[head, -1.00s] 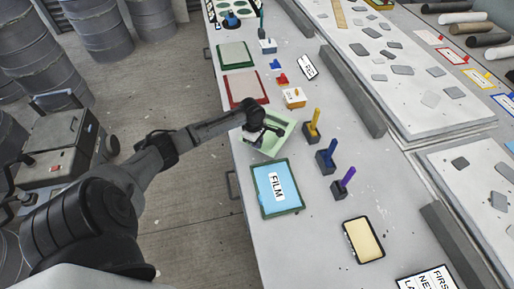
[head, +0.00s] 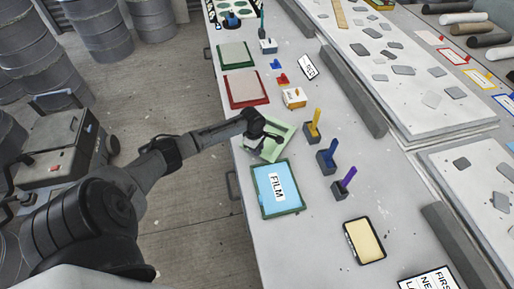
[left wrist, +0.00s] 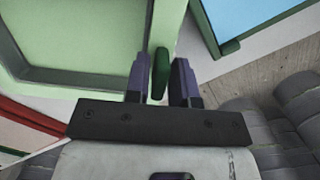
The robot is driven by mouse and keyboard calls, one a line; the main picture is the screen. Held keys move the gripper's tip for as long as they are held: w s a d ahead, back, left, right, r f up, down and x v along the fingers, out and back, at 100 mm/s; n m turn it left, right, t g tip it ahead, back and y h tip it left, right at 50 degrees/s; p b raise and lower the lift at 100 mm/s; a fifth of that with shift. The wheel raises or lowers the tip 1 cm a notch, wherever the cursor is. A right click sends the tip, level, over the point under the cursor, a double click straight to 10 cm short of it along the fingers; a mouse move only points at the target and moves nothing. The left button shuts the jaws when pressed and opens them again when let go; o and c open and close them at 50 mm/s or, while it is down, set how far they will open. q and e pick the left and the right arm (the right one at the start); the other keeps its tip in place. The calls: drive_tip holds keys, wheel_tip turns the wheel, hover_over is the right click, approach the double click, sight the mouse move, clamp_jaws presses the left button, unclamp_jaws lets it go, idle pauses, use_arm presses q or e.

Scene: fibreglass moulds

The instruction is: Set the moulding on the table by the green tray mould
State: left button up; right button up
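The moulding (head: 269,147), a pale green shallow tray shape, is at the near edge of the table (head: 228,203) in the head view, slightly askew. It fills the upper left of the left wrist view (left wrist: 85,30). I cannot tell whether the moulding touches the table. A green-rimmed tray mould (head: 258,213) with a blue FILM sheet lies just below it. Another green-rimmed tray (head: 219,62) is farther off. My right gripper is out of view.
A red-rimmed tray (head: 230,100) lies just beyond the moulding. An orange-white box (head: 293,97) and holders with yellow (head: 317,121), blue (head: 330,152) and purple (head: 348,177) handles stand to the right. A beige pad (head: 365,240) lies at lower right. Bare table lies between.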

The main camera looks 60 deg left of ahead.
use_arm(q)
drive_tip(key=shift+o, duration=1.2)
